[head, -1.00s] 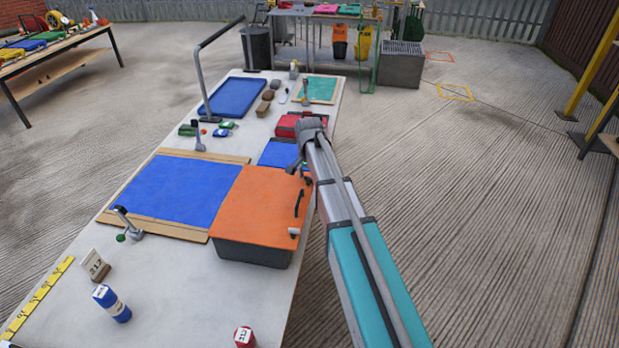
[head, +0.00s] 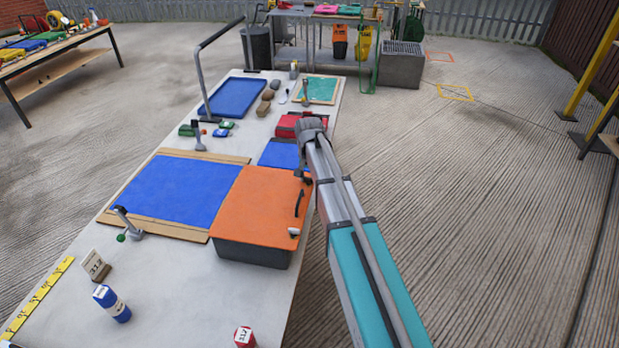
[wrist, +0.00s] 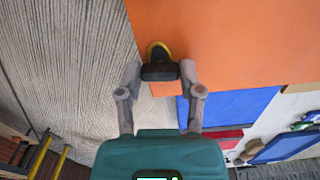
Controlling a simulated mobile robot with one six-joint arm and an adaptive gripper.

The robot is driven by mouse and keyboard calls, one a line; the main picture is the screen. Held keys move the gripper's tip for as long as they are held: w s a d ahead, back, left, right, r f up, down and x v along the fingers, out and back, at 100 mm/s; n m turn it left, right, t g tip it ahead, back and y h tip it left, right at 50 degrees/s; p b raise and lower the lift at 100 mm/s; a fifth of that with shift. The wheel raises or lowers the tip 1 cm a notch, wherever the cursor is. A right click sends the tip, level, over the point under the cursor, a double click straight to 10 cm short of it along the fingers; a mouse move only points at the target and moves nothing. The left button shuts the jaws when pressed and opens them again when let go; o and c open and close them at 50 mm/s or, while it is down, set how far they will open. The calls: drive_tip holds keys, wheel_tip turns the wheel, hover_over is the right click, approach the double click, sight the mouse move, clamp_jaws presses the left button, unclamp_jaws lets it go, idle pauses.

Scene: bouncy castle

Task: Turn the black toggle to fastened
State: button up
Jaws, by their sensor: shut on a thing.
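The black toggle (wrist: 159,72) sits at the edge of the orange panel (wrist: 230,40), with a yellow rounded piece showing just beyond it in the wrist view. My gripper (wrist: 161,76) has one finger on each side of the toggle and is shut on it. The toggle lies crosswise between the fingertips. In the head view my gripper (head: 303,176) is at the far right corner of the orange-topped grey box (head: 252,250), and the toggle there is too small and covered to make out. Any fastened marking is not readable.
A black handle (head: 299,204) and a small white-topped piece (head: 294,232) are along the lid's right edge. A blue panel (head: 280,154) and a red box (head: 287,126) lie beyond on the table. Open concrete floor (head: 480,200) is to the right.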

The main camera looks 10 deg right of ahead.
drive_tip(key=shift+n, duration=0.6)
drive_tip(key=o, duration=1.1)
drive_tip(key=shift+o, duration=0.2)
